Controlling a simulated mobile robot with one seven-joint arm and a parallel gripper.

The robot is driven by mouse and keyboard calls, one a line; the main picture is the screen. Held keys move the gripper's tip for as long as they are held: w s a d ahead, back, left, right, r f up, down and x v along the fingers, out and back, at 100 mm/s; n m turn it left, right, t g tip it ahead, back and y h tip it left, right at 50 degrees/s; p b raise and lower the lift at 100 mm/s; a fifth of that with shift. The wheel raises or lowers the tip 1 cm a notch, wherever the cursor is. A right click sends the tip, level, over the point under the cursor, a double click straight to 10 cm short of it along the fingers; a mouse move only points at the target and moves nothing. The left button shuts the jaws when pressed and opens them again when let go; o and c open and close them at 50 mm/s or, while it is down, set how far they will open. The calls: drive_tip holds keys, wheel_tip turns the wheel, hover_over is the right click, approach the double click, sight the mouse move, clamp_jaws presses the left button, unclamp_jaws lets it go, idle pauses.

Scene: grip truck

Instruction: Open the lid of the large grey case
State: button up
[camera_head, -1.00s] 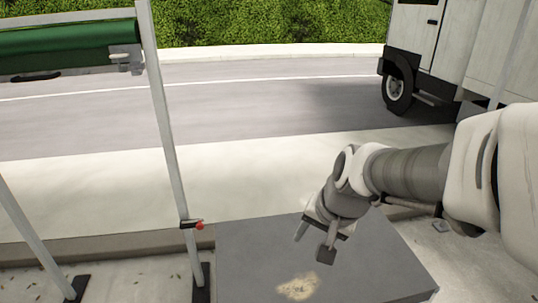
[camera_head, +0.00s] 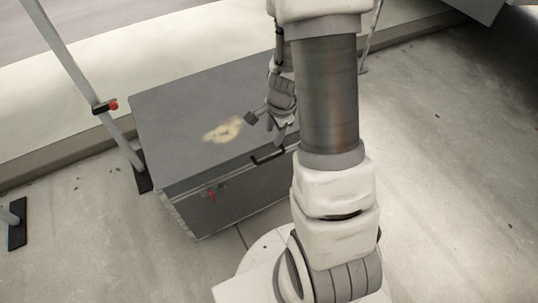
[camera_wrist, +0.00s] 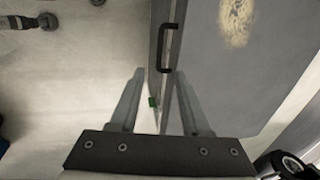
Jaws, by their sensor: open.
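The large grey case (camera_head: 165,120) stands on the pavement with its lid shut; the flat top has a pale worn patch. A black handle (camera_head: 268,157) is on its front edge, and a red latch piece (camera_head: 212,196) is on the front face. My gripper (camera_head: 265,127) is open and empty above the front edge, near the handle. In the wrist view my gripper (camera_wrist: 159,74) has its fingers spread over the case's edge, with the black handle (camera_wrist: 166,46) just beyond the tips. A small green piece (camera_wrist: 152,101) shows between the fingers. My arm hides the case's right end.
A metal stand post (camera_head: 72,58) with a red knob (camera_head: 113,105) and a black foot rises at the case's left. A kerb (camera_head: 70,150) runs behind the case. The pavement (camera_head: 450,180) to the right is mostly clear.

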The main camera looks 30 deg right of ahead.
sight(268, 159)
drive_tip(key=w+f+b, duration=0.1)
drive_tip(key=f+b, duration=0.1)
drive_tip(key=f, duration=0.3)
drive_tip(key=w+f+b, duration=0.1)
drive_tip(key=f, duration=0.4)
drive_tip(key=w+f+b, duration=0.1)
drive_tip(key=f+b, duration=0.1)
drive_tip(key=f, duration=0.3)
drive_tip(key=shift+a+f+b, duration=0.1)
drive_tip(key=shift+f+b, duration=0.15)
drive_tip(key=shift+b, duration=0.1)
clamp_jaws()
idle(0.6)
